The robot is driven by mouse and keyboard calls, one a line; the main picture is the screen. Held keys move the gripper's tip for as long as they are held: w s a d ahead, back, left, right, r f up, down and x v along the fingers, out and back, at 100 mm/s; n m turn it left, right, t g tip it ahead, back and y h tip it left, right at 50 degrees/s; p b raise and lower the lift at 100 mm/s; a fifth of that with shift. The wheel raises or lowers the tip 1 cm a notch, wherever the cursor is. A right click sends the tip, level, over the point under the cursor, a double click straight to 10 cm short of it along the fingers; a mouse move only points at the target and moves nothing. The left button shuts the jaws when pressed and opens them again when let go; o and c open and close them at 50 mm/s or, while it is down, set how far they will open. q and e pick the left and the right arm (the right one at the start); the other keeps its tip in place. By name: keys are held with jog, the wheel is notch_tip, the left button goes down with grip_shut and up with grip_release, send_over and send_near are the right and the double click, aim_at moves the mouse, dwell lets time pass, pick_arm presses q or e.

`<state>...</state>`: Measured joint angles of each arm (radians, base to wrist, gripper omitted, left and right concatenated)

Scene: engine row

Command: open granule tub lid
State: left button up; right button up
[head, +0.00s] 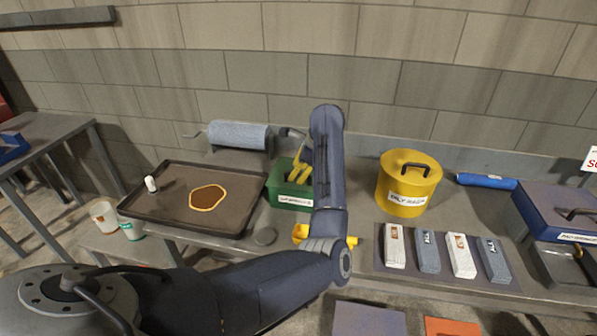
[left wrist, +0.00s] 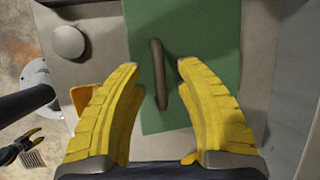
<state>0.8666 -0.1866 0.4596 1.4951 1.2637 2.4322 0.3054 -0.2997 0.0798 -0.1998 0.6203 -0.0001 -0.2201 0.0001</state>
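The green granule tub (head: 290,200) stands on the bench in the middle of the head view, with a white label on its front. In the left wrist view its flat green lid (left wrist: 210,45) carries a brown bar handle (left wrist: 159,75). My left gripper (head: 299,173) points down over the lid. In the left wrist view the yellow fingers (left wrist: 160,66) are spread, with the handle between them and a gap on each side. The lid is on the tub. My arm hides part of the tub's right side. My right gripper is not in view.
A dark tray (head: 165,207) with a brown patch lies left of the tub. A grey disc (head: 265,236) and a partly hidden yellow object (head: 300,233) lie in front. A yellow drum (head: 408,185) and several labelled blocks (head: 429,251) stand right. A blue-grey roll (head: 240,136) lies behind.

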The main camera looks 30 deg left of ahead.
pick_arm(q)
jog(key=shift+o, duration=0.3)
grip_shut()
dwell(0.3)
